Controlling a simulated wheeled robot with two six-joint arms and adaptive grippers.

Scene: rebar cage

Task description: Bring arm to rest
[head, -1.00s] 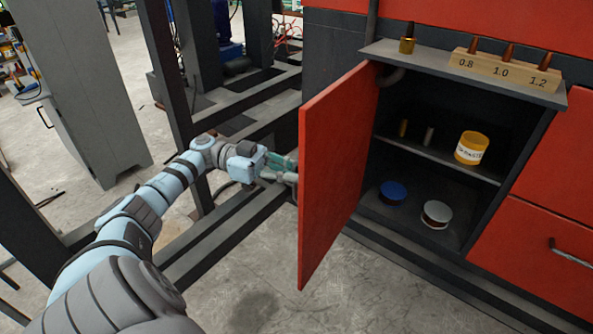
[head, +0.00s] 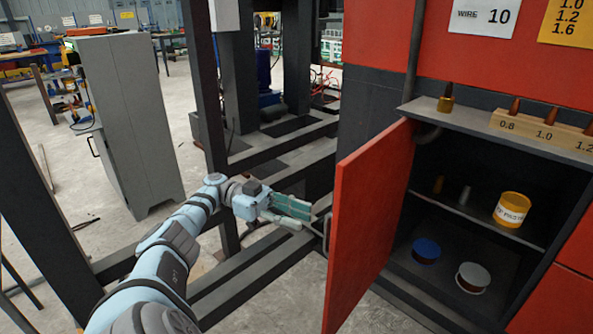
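My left arm comes in from the lower left and reaches forward. Its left gripper (head: 300,214) is to the left of the open red cabinet door (head: 365,225), close to the door's handle (head: 327,233). The fingers look spread apart with nothing between them. I cannot tell whether a fingertip touches the handle. My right gripper is not in view.
The cabinet's inside shelf (head: 470,218) holds a yellow tub (head: 511,209); below are a blue-topped spool (head: 426,251) and a white-topped spool (head: 473,278). A wooden block (head: 545,131) with copper tips stands on the ledge. Dark steel frame beams (head: 250,270) surround the arm.

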